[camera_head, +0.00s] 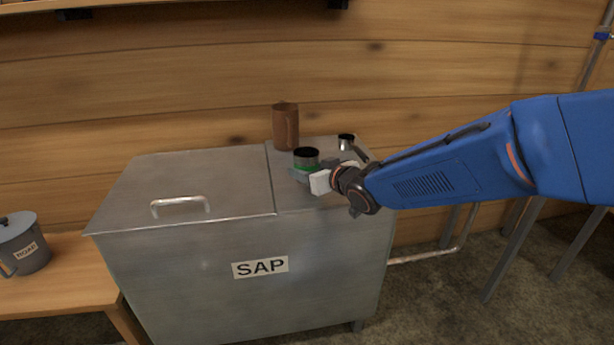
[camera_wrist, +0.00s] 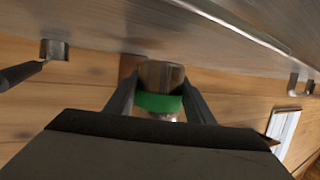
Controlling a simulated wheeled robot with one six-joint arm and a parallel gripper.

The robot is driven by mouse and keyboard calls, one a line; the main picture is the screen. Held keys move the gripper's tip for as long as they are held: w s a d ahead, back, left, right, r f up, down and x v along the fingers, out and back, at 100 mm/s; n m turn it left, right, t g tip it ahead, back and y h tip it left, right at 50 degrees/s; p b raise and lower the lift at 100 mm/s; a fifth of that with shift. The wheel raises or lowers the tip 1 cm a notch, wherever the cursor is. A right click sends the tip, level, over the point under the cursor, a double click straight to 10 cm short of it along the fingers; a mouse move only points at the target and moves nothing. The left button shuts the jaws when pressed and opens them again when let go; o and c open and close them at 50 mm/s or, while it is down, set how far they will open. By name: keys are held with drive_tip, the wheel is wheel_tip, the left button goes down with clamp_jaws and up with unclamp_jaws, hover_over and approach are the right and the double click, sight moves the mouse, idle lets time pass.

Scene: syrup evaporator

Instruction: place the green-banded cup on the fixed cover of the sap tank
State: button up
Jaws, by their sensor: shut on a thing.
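The green-banded cup (camera_head: 306,158) is a grey metal cup with a dark mouth, over the right part of the sap tank's top. My gripper (camera_head: 304,172) is shut on it at the green band. The wrist view is upside down and shows the cup (camera_wrist: 162,76) between both fingers (camera_wrist: 158,103). The cup looks upright and close to the fixed cover (camera_head: 288,200); I cannot tell whether its base touches. The cover is the flat right section of the sap tank (camera_head: 230,285), beside the hinged-looking lid (camera_head: 205,175) with a handle.
A brown cylinder (camera_head: 286,126) stands behind the held cup. A small metal dipper (camera_head: 346,142) with a dark handle is to its right. The wooden wall is close behind. A lidded grey pot (camera_head: 22,250) stands on a bench at the left. The cover's front left is clear.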

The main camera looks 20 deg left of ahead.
drive_tip(key=shift+f, duration=1.05)
drive_tip(key=shift+f, duration=0.1)
drive_tip(key=o, duration=1.1)
drive_tip(key=shift+s+d+r, duration=0.2)
drive_tip(key=shift+d+r, duration=0.05)
drive_tip(key=v, duration=1.1)
drive_tip(key=shift+s+d, duration=0.1)
drive_tip(key=shift+d, duration=0.05)
